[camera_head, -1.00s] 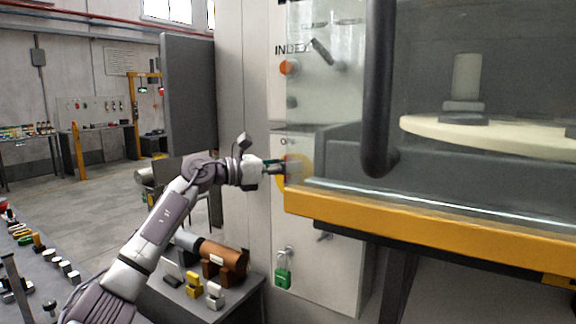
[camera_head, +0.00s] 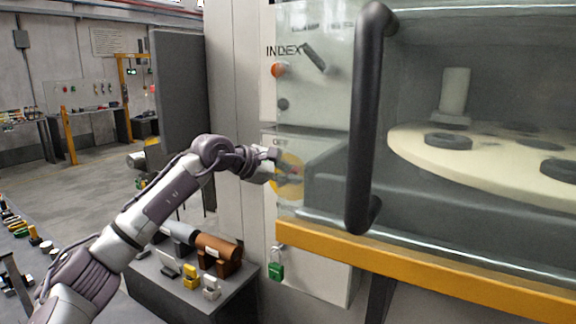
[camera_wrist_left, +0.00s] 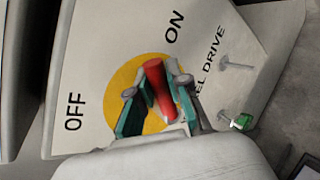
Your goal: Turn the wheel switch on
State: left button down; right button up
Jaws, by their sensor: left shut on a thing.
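The wheel switch is a red handle (camera_wrist_left: 158,85) on a yellow disc (camera_wrist_left: 132,72), set on a pale panel (camera_wrist_left: 100,50) marked OFF and ON. In the left wrist view my left gripper (camera_wrist_left: 157,93) has its teal-sided fingers on both sides of the red handle, shut on it. The handle's upper end lies between the two labels; its exact setting is hard to tell. In the head view the yellow disc (camera_head: 290,186) shows partly behind my left gripper (camera_head: 286,166) and the glass. My right gripper is not in view.
The machine's large black door handle (camera_head: 363,120) and yellow edge (camera_head: 400,268) are right of the gripper. A green padlock (camera_head: 276,271) hangs below the switch. A dark bench (camera_head: 215,310) with several small parts stands beneath the arm.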

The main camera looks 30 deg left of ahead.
pick_arm(q)
jog(key=shift+d+f+m+y, duration=0.2)
jog(key=shift+d+m+y, duration=0.05)
jog(key=shift+m+y, duration=0.3)
jog(key=shift+d+f+m+g+y+b, duration=0.15)
jog(key=shift+f+m+y+b, duration=0.2)
jog(key=shift+f+m+y, duration=0.45)
jog(key=shift+d+f+m+g+y+b, duration=0.15)
jog(key=shift+f+m+y+b, duration=0.2)
jog(key=shift+m+y, duration=0.8)
jog(key=shift+f+y, duration=0.15)
jog(key=shift+y, duration=0.15)
jog(key=c, duration=1.1)
grip_release()
jog(key=v, duration=1.2)
